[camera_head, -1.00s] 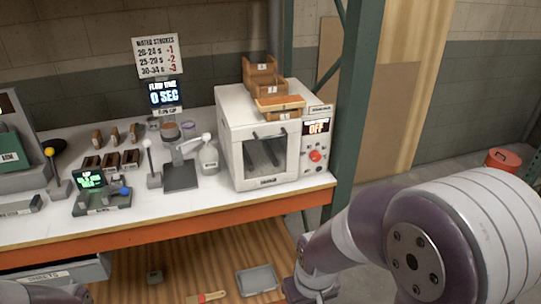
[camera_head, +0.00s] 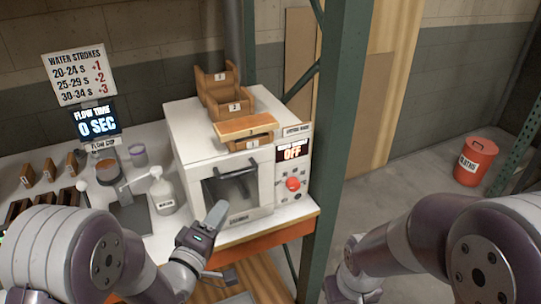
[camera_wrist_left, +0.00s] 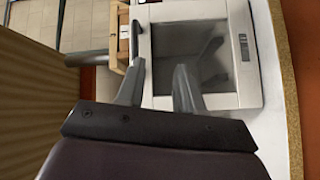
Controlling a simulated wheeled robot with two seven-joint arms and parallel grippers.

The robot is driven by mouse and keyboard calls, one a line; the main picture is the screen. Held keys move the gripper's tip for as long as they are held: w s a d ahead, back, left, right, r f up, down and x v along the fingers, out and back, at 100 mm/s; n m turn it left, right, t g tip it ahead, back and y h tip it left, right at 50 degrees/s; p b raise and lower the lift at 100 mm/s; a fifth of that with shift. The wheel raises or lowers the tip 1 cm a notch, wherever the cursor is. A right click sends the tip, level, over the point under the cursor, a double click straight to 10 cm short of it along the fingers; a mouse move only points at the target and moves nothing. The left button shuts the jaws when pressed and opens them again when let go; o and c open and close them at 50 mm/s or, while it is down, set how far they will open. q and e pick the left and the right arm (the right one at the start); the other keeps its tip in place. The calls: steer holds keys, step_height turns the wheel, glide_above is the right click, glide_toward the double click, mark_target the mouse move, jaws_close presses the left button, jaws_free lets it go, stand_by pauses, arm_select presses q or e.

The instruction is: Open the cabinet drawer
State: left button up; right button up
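The white box-shaped cabinet (camera_head: 185,125) stands on the shelf, with a dark window and a dark bar handle (camera_head: 238,173) on its closed front. Small numbered wooden drawers (camera_head: 222,92) are stacked on its top. My left gripper (camera_head: 214,240) is in front of the cabinet's lower front, its fingers apart and nothing between them. In the left wrist view the two fingers (camera_wrist_left: 160,85) are spread before the cabinet's windowed front (camera_wrist_left: 215,60). I cannot tell whether they touch it. My right arm shows at the right; its gripper is out of view.
A control panel (camera_head: 292,170) with a red button and an OFF display is at the cabinet's right. A white bottle (camera_head: 163,192) and a flow cup (camera_head: 108,172) stand left. A green rack post (camera_head: 333,150) rises at the right. A red bin (camera_head: 476,160) stands on the floor.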

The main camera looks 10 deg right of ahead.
mark_target(240, 172)
arm_select(q)
steer(key=shift+n+t+h, duration=0.3)
steer(key=shift+n+t, duration=0.2)
steer(key=shift+n, duration=0.2)
steer(key=w+d+r+p, duration=0.1)
steer(key=w, duration=0.1)
steer(key=w+d+r+p, duration=0.1)
steer(key=w+d+r, duration=0.1)
steer(key=w, duration=0.1)
steer(key=w+d+r+p, duration=0.1)
steer(key=w, duration=0.2)
steer(key=shift+w+d+r, duration=0.15)
steer(key=shift+d+r, duration=0.1)
steer(key=shift+d, duration=0.15)
steer(key=shift+w+d, duration=0.15)
steer(key=shift+w+d+f, duration=0.1)
steer(key=shift+w+f, duration=0.05)
steer(key=shift+w, duration=0.2)
steer(key=shift+s, duration=0.1)
jaws_close()
arm_select(e)
steer(key=r, duration=0.1)
steer(key=s+r, duration=0.1)
steer(key=r, duration=0.1)
steer(key=shift+s+a+r, duration=0.25)
steer(key=shift+s+r, duration=0.05)
